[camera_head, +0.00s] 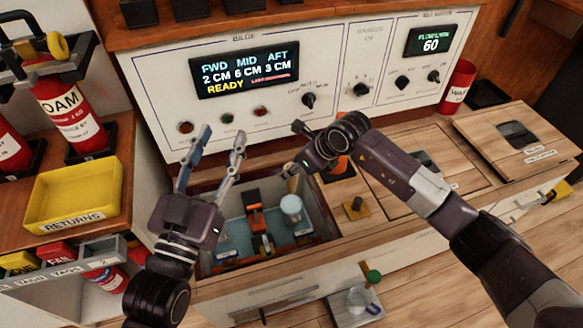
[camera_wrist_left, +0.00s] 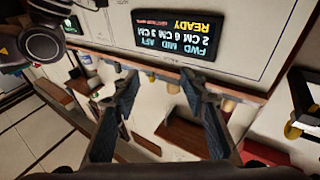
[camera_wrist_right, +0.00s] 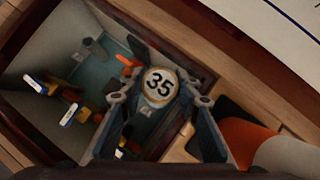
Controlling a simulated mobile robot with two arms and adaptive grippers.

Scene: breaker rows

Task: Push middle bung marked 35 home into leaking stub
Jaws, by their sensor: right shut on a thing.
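The bung marked 35 (camera_wrist_right: 160,86) has a round pale top with black digits and a tan rim. In the right wrist view it sits between the fingers of my right gripper (camera_wrist_right: 160,100), which is shut on it. In the head view my right gripper (camera_head: 290,150) hangs over the back right of the open bilge bay (camera_head: 330,222). A pale round-topped thing (camera_head: 291,205) stands below it in the bay; I cannot tell what it is. The leaking stub is not clearly visible. My left gripper (camera_head: 221,135) is open and empty above the bay's left side.
The bilge panel's display (camera_head: 247,67) reads FWD 2 CM, MID 6 CM, AFT 3 CM, READY. Orange and black fittings (camera_head: 256,218) stand inside the bay. A yellow returns tray (camera_head: 75,192) is at left. Wooden lids (camera_head: 520,140) and a red cup (camera_head: 457,87) are at right.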

